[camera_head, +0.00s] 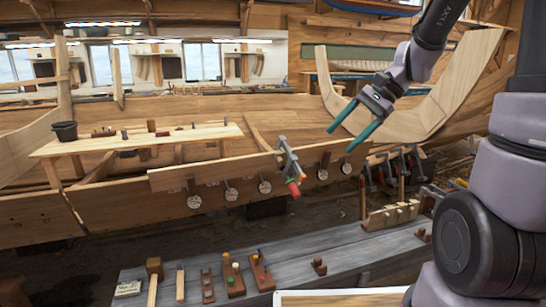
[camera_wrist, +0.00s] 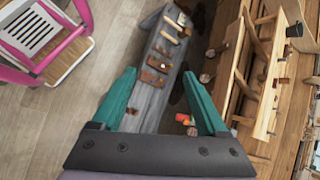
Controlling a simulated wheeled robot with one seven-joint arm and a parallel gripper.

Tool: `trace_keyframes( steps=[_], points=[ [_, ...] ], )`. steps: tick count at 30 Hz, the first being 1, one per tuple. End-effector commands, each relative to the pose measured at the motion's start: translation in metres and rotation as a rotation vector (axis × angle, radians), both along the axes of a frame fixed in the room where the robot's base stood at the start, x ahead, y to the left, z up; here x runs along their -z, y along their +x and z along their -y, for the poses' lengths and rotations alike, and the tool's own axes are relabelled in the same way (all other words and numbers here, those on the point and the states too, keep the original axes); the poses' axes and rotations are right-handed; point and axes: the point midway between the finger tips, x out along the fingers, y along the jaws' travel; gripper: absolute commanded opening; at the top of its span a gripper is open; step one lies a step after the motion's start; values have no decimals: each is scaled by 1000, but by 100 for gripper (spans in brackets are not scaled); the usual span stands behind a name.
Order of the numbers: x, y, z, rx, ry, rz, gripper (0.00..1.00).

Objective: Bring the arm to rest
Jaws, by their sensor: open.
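My gripper (camera_head: 348,128) is open and empty, with two teal fingers pointing down and to the left in the head view. It hangs in the air in front of the boat's planking, on the right of the view. In the wrist view, my gripper (camera_wrist: 165,92) shows its teal fingers wide apart with nothing between them close up. My arm reaches it from the upper right. Nothing touches the fingers in either view.
A grey bench (camera_head: 155,274) with mallets and small wooden blocks runs along the front. A clamp (camera_head: 289,165) with a red and green handle grips the plank (camera_head: 215,168) behind it. A pink-framed stool (camera_wrist: 47,37) stands on the floor at left. A black bucket (camera_head: 65,131) sits on the planked table.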

Motion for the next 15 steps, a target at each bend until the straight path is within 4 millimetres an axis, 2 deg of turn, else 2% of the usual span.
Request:
trace_keyframes(
  steps=[1, 6, 15],
  points=[
    [-12, -13, 3, -28, -59, 66, 76],
    [-40, -48, 22, -106, -252, 266, 76],
    [-83, -97, 57, -184, -538, 607, 76]
  ],
)
